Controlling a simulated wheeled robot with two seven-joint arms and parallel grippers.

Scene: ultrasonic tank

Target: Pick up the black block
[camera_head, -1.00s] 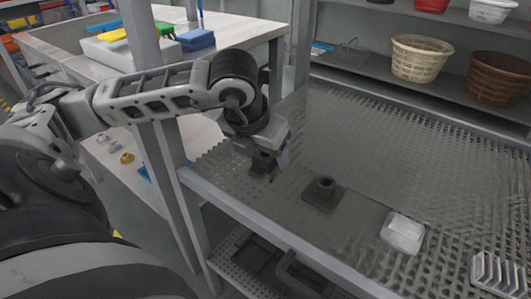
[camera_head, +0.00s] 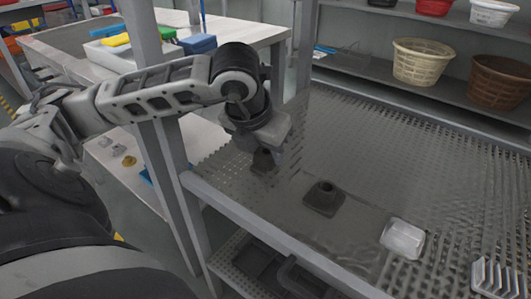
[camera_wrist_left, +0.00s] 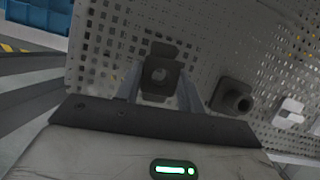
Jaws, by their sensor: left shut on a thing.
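A black block (camera_head: 264,163) is at the left part of the perforated metal shelf (camera_head: 400,145), under my left gripper (camera_head: 265,152). In the left wrist view the black block (camera_wrist_left: 160,76) lies between the two fingers of my left gripper (camera_wrist_left: 160,88), which is shut on it. I cannot tell whether it touches the shelf or is slightly above it. A second dark block with a round knob (camera_head: 324,197) stands on the shelf to the right; it also shows in the left wrist view (camera_wrist_left: 232,97). My right gripper is not in view.
A clear whitish block (camera_head: 403,238) and a ridged metal piece (camera_head: 496,277) lie further right on the shelf. A cream basket (camera_head: 421,61) and a brown basket (camera_head: 499,81) stand on the rack behind. A grey post (camera_head: 160,110) rises at the left.

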